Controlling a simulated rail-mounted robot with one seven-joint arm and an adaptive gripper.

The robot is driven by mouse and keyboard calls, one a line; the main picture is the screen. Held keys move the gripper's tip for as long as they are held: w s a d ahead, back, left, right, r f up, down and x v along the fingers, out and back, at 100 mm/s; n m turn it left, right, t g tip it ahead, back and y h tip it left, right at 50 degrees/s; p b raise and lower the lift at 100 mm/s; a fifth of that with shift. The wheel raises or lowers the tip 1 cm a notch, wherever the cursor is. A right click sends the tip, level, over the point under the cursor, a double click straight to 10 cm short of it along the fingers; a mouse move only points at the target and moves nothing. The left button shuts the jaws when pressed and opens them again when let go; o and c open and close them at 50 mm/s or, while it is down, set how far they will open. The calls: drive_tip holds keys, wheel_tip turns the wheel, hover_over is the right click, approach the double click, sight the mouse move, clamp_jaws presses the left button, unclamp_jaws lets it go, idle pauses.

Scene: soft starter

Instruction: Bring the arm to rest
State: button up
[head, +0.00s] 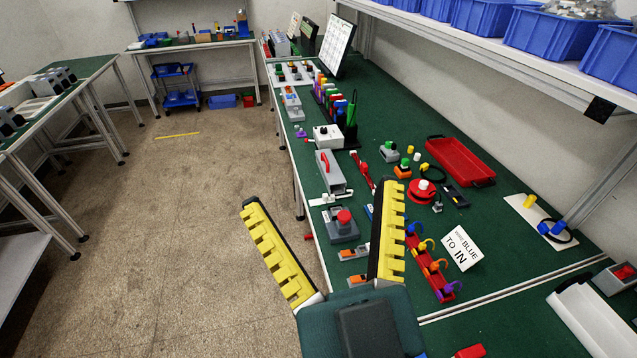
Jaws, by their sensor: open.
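My gripper (322,205) is in the lower middle of the head view, with its two yellow toothed fingers spread wide apart. It is open and nothing shows between the fingers. The left finger is over the brown floor in the picture. The right finger overlaps the green bench top (395,110) and hides part of the parts there. The arm behind the gripper is mostly out of view.
Near the right finger are a grey box with a red button (344,217), a red rack of coloured hooks (432,264) and a white sign (461,248). A red tray (461,160) lies farther back. Blue bins (550,37) stand on the shelf.

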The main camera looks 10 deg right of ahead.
wheel_tip(320, 180, up, 29)
drive_tip(key=p, duration=2.8)
wheel_tip(320, 180, down, 64)
drive_tip(key=b, duration=6.3)
